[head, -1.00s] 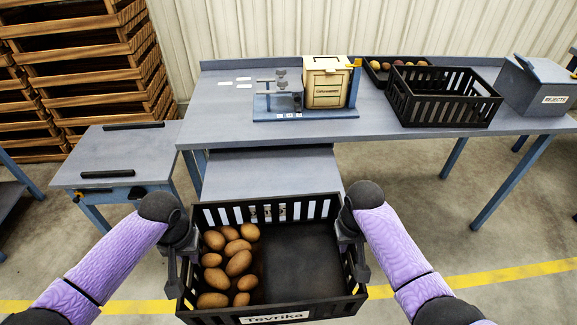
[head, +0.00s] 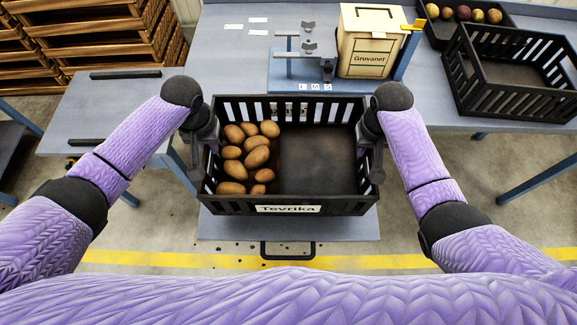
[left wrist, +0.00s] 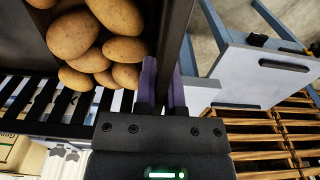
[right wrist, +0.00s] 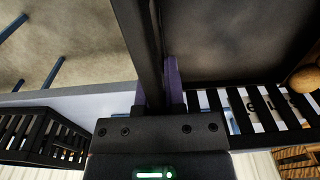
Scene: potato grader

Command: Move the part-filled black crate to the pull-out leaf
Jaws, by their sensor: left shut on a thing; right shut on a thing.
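The part-filled black crate (head: 222,205) is labelled Tevrika. Several brown potatoes lie in its left half, and its right half is bare. It is level over the grey pull-out leaf (head: 225,228), whose front strip and dark handle (head: 288,252) show in front of it. I cannot tell whether the crate touches the leaf. My left gripper (head: 204,148) is shut on the crate's left wall, and the wall (left wrist: 176,35) runs between its fingers in the left wrist view. My right gripper (head: 371,148) is shut on the right wall, seen in the right wrist view (right wrist: 138,40).
An empty black crate (head: 500,100) and a tray of potatoes (head: 440,35) are at right. A side table (head: 105,112) and stacked wooden crates (head: 95,30) are at left.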

